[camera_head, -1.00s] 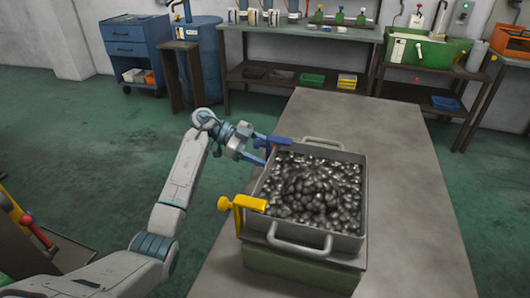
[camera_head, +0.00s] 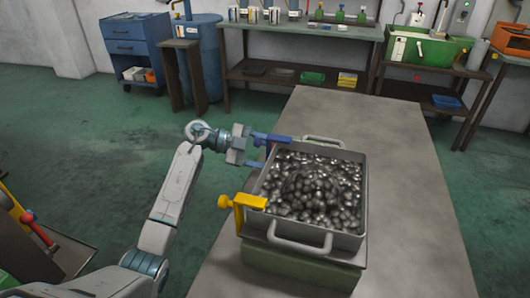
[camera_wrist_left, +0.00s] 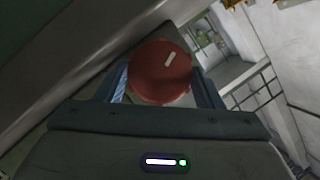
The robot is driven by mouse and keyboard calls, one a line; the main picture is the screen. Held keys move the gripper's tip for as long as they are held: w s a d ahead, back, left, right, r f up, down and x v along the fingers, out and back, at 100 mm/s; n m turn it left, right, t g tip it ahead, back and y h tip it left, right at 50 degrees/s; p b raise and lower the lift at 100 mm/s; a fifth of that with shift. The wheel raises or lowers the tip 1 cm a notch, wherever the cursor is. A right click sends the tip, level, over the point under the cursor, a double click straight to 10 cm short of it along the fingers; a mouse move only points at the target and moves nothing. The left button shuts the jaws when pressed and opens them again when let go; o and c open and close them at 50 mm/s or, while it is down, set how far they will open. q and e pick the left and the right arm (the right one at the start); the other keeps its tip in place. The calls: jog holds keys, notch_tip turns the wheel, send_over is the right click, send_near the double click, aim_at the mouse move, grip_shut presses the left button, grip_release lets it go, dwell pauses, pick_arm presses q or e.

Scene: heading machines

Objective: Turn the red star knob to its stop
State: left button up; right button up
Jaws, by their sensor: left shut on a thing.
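The red star knob (camera_wrist_left: 158,75) fills the middle of the left wrist view, with a short white mark on its face. It sits between the two blue-grey fingers of my left gripper (camera_wrist_left: 162,88), which is shut on it. The knob itself is hidden there by the gripper. My right gripper is not in view.
The grey tray (camera_head: 345,240) holds many dark metal pieces and stands on a green box (camera_head: 295,270) on the table (camera_head: 415,200). A yellow clamp (camera_head: 250,202) with a yellow knob sticks out at the tray's near left. The table's right side is clear.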

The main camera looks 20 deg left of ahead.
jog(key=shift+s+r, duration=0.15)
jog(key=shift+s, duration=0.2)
